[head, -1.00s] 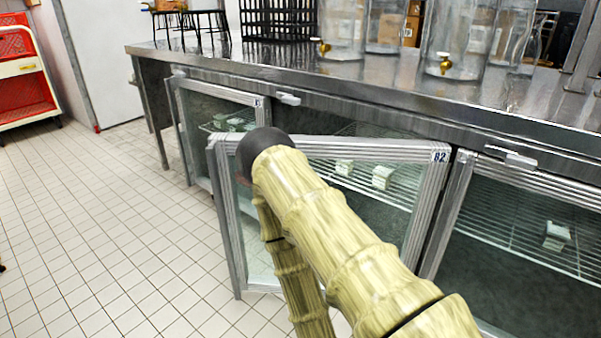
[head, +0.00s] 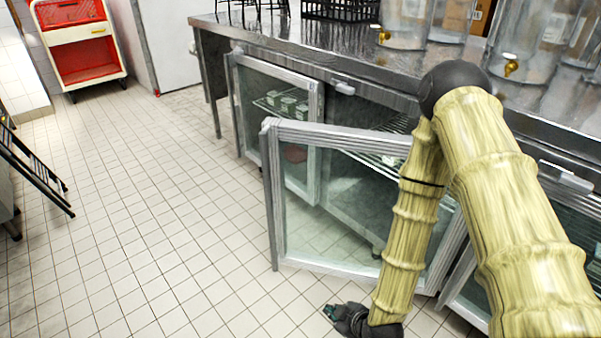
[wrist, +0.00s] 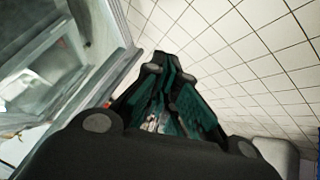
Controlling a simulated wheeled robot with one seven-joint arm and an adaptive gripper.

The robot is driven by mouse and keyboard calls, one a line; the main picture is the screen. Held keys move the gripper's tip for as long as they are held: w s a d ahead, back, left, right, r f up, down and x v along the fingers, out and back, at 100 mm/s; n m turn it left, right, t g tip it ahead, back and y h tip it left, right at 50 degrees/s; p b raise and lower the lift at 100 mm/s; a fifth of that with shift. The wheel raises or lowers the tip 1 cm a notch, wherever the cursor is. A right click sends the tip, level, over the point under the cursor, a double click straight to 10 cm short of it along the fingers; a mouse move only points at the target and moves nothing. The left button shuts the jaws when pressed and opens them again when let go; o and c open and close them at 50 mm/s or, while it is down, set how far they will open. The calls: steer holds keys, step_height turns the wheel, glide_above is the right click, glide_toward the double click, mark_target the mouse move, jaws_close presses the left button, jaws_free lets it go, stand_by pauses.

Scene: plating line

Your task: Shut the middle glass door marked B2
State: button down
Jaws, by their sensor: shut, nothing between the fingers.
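The middle glass door (head: 340,136) has a silver frame and stands swung out from the counter front, its free edge at the left and its right side near the cabinet. The B2 label seen earlier is hidden behind my arm now. My gripper (head: 332,312) is low over the floor in front of the door, near the bottom of the head view, and does not visibly touch it. In the wrist view my gripper (wrist: 165,62) has its dark and green fingers together with nothing between them. A metal door frame (wrist: 112,75) runs along the left there.
The left glass door (head: 316,105) also stands ajar behind the middle one. The steel counter (head: 300,60) carries glass dispensers (head: 405,22) and a black rack. A black step ladder (head: 35,165) and a red cart (head: 82,65) stand at left. Tiled floor (head: 160,220) between is clear.

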steer(key=w+a+r+n+t+y+p, duration=0.1)
steer(key=w+a+r+n+t+p, duration=0.25)
steer(key=r, duration=0.65)
steer(key=w+r+n+t+y+p, duration=0.15)
steer(key=w+r+n, duration=0.25)
steer(key=w+r, duration=0.5)
steer(key=w+a+r+n+t+y+p, duration=0.1)
steer(key=w+r+n+t, duration=0.3)
steer(key=r, duration=0.8)
glide_toward(291, 153)
steer(key=a, duration=0.3)
steer(key=shift+w+d+b, duration=0.25)
steer(key=shift+w, duration=0.85)
steer(key=shift+w+d+b, duration=0.25)
steer(key=shift+w, duration=0.85)
steer(key=shift+w, duration=0.15)
